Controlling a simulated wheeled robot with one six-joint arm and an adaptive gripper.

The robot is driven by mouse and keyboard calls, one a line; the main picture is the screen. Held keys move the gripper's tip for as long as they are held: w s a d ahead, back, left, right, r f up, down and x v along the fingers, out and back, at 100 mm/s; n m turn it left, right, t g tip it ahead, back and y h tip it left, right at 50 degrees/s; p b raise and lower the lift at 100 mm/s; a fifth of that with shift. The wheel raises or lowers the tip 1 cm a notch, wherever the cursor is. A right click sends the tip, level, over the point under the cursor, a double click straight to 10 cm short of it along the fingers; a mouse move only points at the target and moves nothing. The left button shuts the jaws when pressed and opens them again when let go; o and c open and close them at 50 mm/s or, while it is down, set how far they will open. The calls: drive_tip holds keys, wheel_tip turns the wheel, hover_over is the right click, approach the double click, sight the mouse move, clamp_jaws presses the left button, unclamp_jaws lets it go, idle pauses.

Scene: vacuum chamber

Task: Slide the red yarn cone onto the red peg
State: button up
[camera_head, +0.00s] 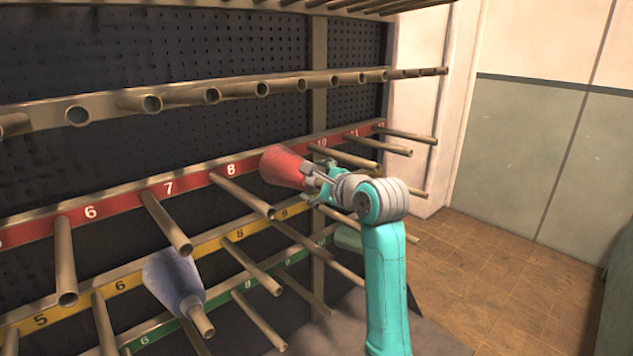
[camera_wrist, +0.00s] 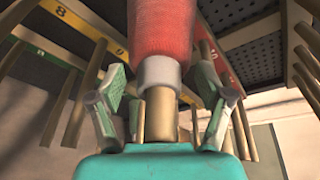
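The red yarn cone (camera_head: 281,167) is at the red rail (camera_head: 200,181), between labels 8 and 10, wide end toward the rail. In the wrist view the cone (camera_wrist: 160,30) ends in a grey collar (camera_wrist: 160,72). A tan peg (camera_wrist: 163,112) sticks out of the collar toward my palm, so the cone sits around this peg. The label behind the cone is hidden. My gripper (camera_head: 309,174) is just in front of the cone's narrow end. In the wrist view its fingers (camera_wrist: 162,78) are spread on either side of the collar, with gaps; the gripper is open.
A blue cone (camera_head: 173,278) sits on a lower peg at the left. Bare pegs stick out around my arm, including one at 8 (camera_head: 242,195) and one below 10 (camera_head: 343,157). A yellow rail (camera_head: 128,279) runs below. Open floor (camera_head: 500,278) lies to the right.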

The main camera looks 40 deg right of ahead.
drive_tip(key=c, duration=1)
drive_tip(key=shift+w, duration=0.6)
drive_tip(key=o, duration=1.6)
drive_tip(key=v, duration=1.2)
drive_tip(key=shift+w, duration=0.1)
